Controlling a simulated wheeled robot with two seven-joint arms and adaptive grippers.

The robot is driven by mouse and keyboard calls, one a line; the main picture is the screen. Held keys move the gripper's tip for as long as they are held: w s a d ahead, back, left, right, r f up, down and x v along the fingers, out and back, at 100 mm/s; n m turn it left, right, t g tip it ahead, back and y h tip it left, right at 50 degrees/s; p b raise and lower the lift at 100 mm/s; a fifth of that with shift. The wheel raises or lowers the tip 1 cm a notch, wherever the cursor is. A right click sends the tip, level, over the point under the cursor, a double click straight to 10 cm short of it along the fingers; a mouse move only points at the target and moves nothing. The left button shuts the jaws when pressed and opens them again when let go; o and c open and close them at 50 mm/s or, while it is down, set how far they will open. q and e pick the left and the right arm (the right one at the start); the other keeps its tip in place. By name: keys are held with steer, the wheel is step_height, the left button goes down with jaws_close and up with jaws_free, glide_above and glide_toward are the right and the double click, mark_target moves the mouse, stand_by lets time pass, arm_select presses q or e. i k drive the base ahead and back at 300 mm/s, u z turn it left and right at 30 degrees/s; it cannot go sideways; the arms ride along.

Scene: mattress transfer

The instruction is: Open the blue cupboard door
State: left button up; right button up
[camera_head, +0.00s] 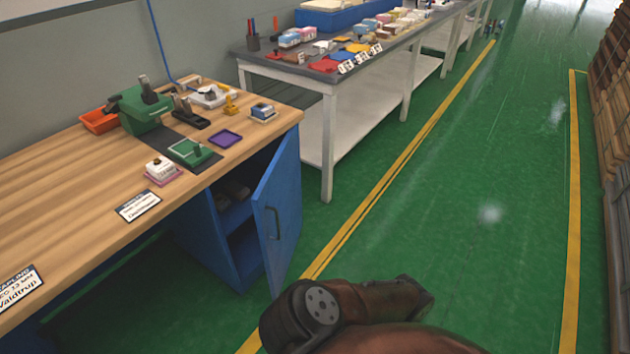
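The blue cupboard (210,239) stands under the right end of a wooden workbench. Its blue door (286,200) stands partly open, swung out from the bench front, with its free edge towards me. A dark handle (273,223) is on the door's outer face, near the free edge. Through the gap I see a shelf (235,215) inside with some dim items on it. A brown and black part of my own arm shows at the bottom, in front of the door's lower end. I see no fingertips of either gripper.
The wooden workbench (75,205) carries a green press (143,108), an orange bin (99,121) and small trays. A grey-topped table (300,72) with coloured items stands beyond the cupboard. The green floor (440,190) to the right is clear; stacked brown goods (612,90) line the far right.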

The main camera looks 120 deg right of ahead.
mark_target(277, 202)
steer(key=k, duration=1.2)
steer(key=z, duration=1.75)
